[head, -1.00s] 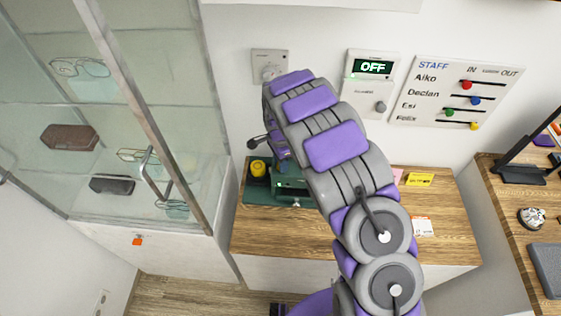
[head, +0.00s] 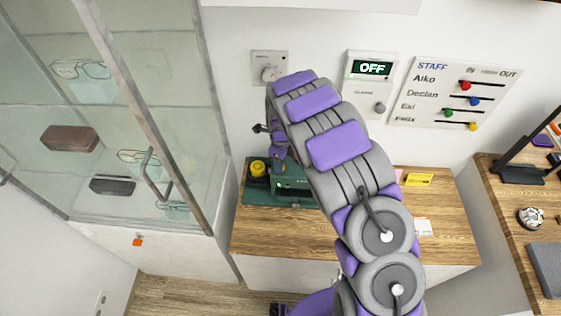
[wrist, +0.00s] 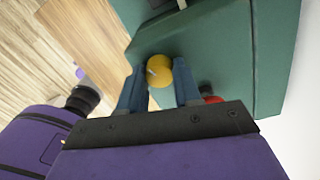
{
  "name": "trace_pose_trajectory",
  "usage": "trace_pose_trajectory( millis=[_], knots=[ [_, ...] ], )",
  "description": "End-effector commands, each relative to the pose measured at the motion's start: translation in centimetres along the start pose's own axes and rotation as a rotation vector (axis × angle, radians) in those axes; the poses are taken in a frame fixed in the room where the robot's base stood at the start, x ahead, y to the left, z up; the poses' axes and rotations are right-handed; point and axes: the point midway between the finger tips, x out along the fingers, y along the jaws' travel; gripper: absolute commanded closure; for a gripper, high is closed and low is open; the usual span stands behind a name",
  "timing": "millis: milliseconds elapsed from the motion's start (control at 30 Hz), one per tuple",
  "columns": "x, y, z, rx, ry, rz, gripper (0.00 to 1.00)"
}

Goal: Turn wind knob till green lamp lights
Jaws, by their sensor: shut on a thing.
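A green device (head: 255,193) stands on the wooden counter in the head view, partly behind my arm. A yellow round knob (head: 258,168) is at its left end. In the wrist view the yellow knob (wrist: 158,71) sits against the green body (wrist: 225,55), between the two blue-grey fingers of my gripper (wrist: 160,84), which is shut on it. A red round part (wrist: 210,95) shows just right of the right finger, partly hidden. A small pale spot (head: 278,185) shows on the device's front; I cannot tell whether it is a lit lamp.
A glass cabinet (head: 150,110) with glasses and cases stands close on the left.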

Motion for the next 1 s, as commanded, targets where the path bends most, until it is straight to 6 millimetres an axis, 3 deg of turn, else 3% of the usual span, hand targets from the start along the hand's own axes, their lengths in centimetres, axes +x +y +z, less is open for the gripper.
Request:
trace_pose_trajectory(
  millis=[667, 700, 933, 1000],
  knots=[
    [-0.16, -0.2, 0.17, 0.063, -0.009, -0.007, 0.97],
    [-0.16, -0.2, 0.17, 0.063, -0.009, -0.007, 0.65],
    [-0.14, -0.01, 0.06, 0.063, -0.006, -0.004, 0.43],
    [-0.14, 0.04, 0.01, 0.063, -0.006, -0.004, 0.42]
  ],
)
